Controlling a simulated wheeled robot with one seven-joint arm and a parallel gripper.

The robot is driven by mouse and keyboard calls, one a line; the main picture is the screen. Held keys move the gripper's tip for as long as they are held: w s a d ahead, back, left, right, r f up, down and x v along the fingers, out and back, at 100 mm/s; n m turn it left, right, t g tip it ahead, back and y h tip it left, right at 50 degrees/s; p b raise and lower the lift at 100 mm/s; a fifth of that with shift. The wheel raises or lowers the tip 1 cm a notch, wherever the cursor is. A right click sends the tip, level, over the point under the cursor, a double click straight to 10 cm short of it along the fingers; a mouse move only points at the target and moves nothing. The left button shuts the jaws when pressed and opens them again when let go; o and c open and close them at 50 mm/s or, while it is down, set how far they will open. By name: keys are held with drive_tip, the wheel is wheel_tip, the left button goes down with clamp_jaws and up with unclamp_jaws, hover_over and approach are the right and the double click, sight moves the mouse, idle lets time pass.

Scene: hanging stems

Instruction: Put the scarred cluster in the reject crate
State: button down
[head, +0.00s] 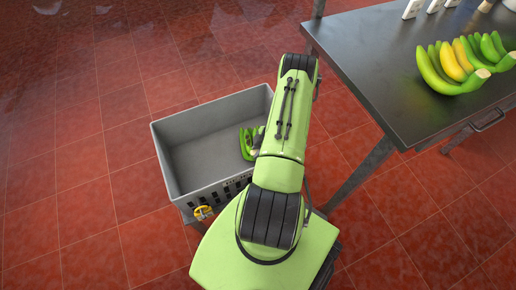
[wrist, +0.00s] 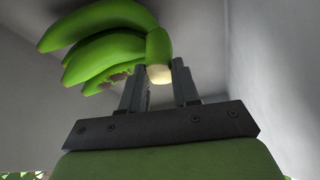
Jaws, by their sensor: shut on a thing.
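The scarred cluster is a bunch of green bananas (wrist: 105,42) with brown marks on a lower fruit, seen in the wrist view. My gripper (wrist: 160,80) is shut on its pale cut crown. In the head view the cluster (head: 246,143) shows inside the grey crate (head: 162,150), partly hidden by my arm. Grey walls surround it in the wrist view. I cannot tell whether the cluster touches the crate floor. My gripper is hidden behind my arm in the head view.
A yellow item (head: 203,212) is on the crate's near side. Red tiled floor lies open at the left.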

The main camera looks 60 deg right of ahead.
drive_tip(key=shift+f, duration=0.15)
idle(0.3)
drive_tip(key=c, duration=0.8)
unclamp_jaws()
drive_tip(key=shift+o, duration=0.2)
wheel_tip(320, 180, up, 27)
drive_tip(key=p, duration=1.4)
